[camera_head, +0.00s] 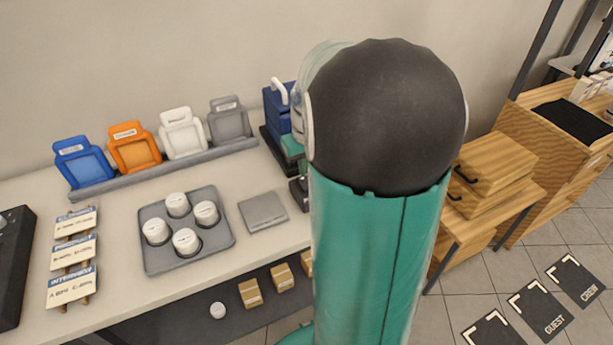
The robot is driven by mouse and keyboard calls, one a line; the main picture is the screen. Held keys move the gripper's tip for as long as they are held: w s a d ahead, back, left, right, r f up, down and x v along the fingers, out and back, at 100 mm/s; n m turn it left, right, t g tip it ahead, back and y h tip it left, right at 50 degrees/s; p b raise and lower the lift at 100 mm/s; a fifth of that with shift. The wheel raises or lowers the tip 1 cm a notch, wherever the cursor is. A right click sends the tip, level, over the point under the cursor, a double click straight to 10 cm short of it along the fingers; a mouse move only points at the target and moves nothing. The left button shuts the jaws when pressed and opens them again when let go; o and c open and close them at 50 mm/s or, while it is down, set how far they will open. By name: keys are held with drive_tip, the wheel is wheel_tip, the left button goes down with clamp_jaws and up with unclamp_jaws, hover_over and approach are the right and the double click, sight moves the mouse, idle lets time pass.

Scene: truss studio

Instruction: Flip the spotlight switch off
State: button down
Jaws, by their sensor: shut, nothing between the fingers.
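A dark blue box (275,110) with a curved white lever or handle (280,90) on top stands at the back of the counter, partly hidden by my arm. I cannot tell whether this is the spotlight switch or which way the lever is set. No other switch can be made out. My large green and black arm link fills the middle of the view and hides the counter's right part. Small teal and dark parts show at its left edge, beside the blue box. I cannot make out my gripper's fingers.
Blue, orange, white and grey framed holders (133,149) stand in a rail on the counter (110,205). In front are a grey tray (158,264) of white round pots, a grey flat plate (263,211) and label cards (74,252). Wooden boxes (495,165) stand at right.

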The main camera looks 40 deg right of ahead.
drive_tip(key=s+a+r, duration=0.1)
drive_tip(key=s+r, duration=0.3)
drive_tip(key=r, duration=0.4)
drive_tip(key=shift+a, duration=0.15)
drive_tip(key=shift+s+f, duration=0.1)
drive_tip(key=s+a+r+n+t, duration=0.1)
drive_tip(key=s+a+t, duration=0.1)
drive_tip(key=a, duration=1)
drive_tip(key=s+a+r+n+t, duration=0.2)
drive_tip(key=s+a, duration=0.3)
drive_tip(key=a, duration=0.7)
drive_tip(key=shift+s+a+r, duration=0.15)
drive_tip(key=shift+s+a, duration=0.15)
drive_tip(key=shift+a, duration=0.1)
